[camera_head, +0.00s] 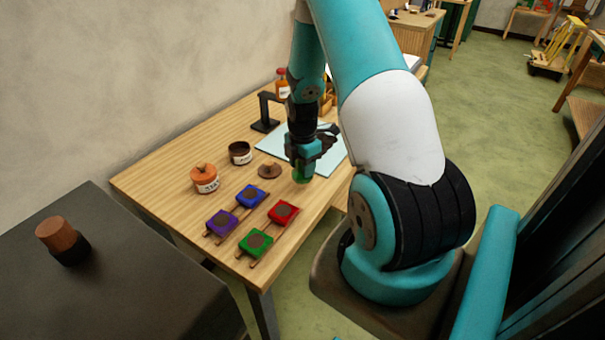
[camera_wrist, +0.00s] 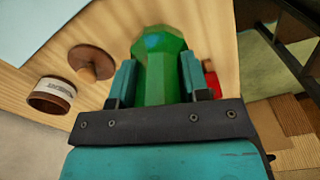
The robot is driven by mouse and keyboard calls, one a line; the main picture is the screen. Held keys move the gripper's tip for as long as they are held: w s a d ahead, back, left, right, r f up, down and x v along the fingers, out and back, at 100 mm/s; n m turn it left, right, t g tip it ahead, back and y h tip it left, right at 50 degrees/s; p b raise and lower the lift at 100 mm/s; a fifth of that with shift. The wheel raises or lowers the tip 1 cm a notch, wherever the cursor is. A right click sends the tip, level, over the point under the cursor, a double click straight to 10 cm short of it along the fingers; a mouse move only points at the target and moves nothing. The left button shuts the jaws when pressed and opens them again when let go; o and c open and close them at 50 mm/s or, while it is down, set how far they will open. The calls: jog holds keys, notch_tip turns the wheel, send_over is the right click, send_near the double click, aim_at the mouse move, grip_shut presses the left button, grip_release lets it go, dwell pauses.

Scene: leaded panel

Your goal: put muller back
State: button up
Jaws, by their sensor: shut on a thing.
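My gripper (camera_head: 303,163) is shut on a green faceted object (camera_wrist: 162,72), which may be the muller. The object sits upright between the two teal fingers in the wrist view. Its lower green part (camera_head: 301,176) shows below the fingers in the head view, over the wooden table, near the front edge of the pale glass slab (camera_head: 332,160). I cannot tell whether it touches the table. A brown round lid with a knob (camera_head: 270,171) lies just left of it; this lid also shows in the wrist view (camera_wrist: 86,56).
Purple, blue, red and green pans (camera_head: 255,242) lie near the front. A brown-and-black cylinder (camera_head: 60,238) stands on the dark cabinet. A black stand (camera_head: 266,112) is behind.

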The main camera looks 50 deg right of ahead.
jog(key=shift+f+p, duration=0.35)
jog(key=shift+f, duration=1.55)
jog(key=shift+f, duration=0.1)
jog(key=o, duration=1)
jog(key=shift+f, duration=0.1)
jog(key=shift+c, duration=0.2)
